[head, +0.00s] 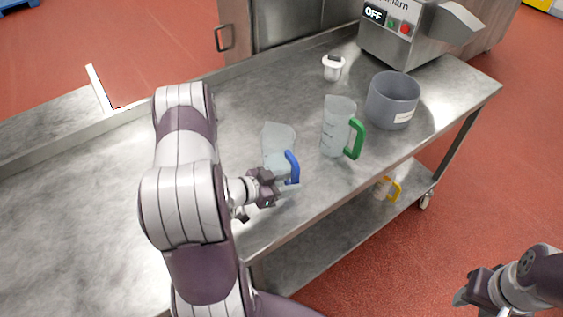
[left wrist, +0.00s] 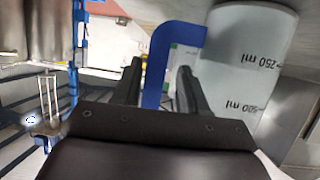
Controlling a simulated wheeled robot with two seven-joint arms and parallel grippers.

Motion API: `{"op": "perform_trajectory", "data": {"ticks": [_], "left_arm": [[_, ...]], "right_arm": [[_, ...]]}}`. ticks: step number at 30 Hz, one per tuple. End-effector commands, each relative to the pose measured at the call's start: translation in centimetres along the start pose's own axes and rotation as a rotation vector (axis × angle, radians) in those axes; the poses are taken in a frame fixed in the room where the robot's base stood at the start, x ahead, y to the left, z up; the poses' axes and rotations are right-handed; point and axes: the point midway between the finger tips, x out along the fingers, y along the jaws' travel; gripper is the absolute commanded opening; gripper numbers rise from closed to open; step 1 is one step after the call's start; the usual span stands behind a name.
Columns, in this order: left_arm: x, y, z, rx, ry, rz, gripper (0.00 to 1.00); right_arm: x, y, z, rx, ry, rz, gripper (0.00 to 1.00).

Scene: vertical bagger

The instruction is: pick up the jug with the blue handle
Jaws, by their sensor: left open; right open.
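The jug with the blue handle (head: 277,145) stands on the steel table, its blue handle (head: 293,167) facing the front edge. In the left wrist view the jug's clear body (left wrist: 252,60) shows volume marks, and the blue handle (left wrist: 160,65) lies between the fingers. My left gripper (head: 277,186) is open at the handle, with a finger on either side of it; I cannot tell whether they touch it. My right gripper (head: 477,294) is open and empty, out over the red floor at the lower right.
A jug with a green handle (head: 338,128) stands to the right of the blue one. Behind it are a grey tub (head: 392,99), a small white cup (head: 333,68) and a machine (head: 405,35). A yellow-handled jug (head: 385,188) is on the lower shelf. The table's left part is clear.

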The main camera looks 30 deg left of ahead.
Motion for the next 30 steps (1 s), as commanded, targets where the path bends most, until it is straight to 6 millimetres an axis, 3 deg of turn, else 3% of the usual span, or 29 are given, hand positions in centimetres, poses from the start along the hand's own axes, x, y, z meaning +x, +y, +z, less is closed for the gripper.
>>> {"op": "perform_trajectory", "data": {"ticks": [3,6,14,18,30], "left_arm": [[2.2,0.7,-0.3,0.0,-0.001,0.007,0.43],[3.7,0.5,-0.1,0.0,-0.001,0.004,0.43],[4.2,0.4,0.1,0.0,-0.001,0.0,0.43],[4.2,0.4,0.0,0.0,-0.001,0.0,0.0],[4.0,0.4,-0.4,0.003,0.001,0.0,0.0]], "right_arm": [[-1.2,0.0,-0.1,0.0,0.001,0.0,0.43],[-1.2,0.0,-0.1,0.0,0.0,0.0,0.43],[-1.1,0.0,-0.1,0.0,0.0,0.0,0.43],[-1.1,0.0,-0.1,0.0,0.0,0.0,0.43],[-1.1,0.0,-0.1,0.0,0.0,0.0,0.43]]}}
